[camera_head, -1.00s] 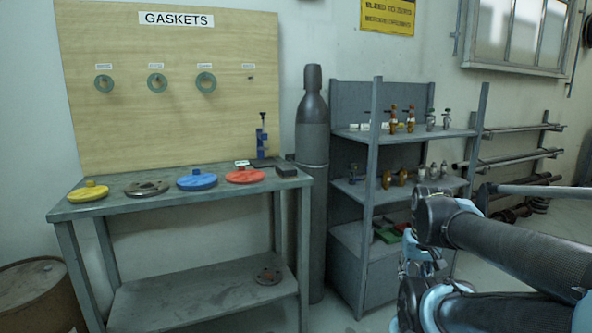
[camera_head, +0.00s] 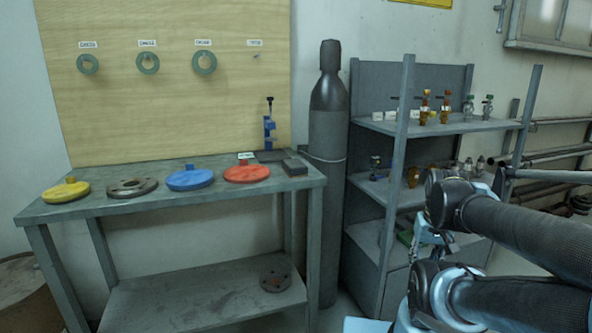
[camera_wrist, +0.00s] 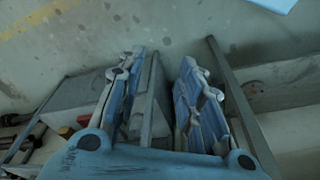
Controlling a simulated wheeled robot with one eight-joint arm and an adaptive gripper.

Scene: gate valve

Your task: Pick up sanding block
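A small dark block (camera_head: 294,167), which looks like the sanding block, lies on the right end of the workbench top (camera_head: 250,190). It is right of the red disc, near the right edge. I cannot see it in the wrist view. My gripper (camera_wrist: 165,85) shows in the wrist view with its two blue-grey fingers apart and nothing between them. In the head view my arm is at the lower right, in front of the shelf and well apart from the block; the gripper is mostly hidden behind the arm links there.
A yellow disc (camera_head: 66,190), a grey flange (camera_head: 132,187), a blue disc (camera_head: 190,178) and a red disc (camera_head: 247,173) lie along the bench. A blue clamp-like tool (camera_head: 269,130) stands behind. A gas cylinder (camera_head: 327,130) and a shelf unit (camera_head: 398,160) stand right of the bench.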

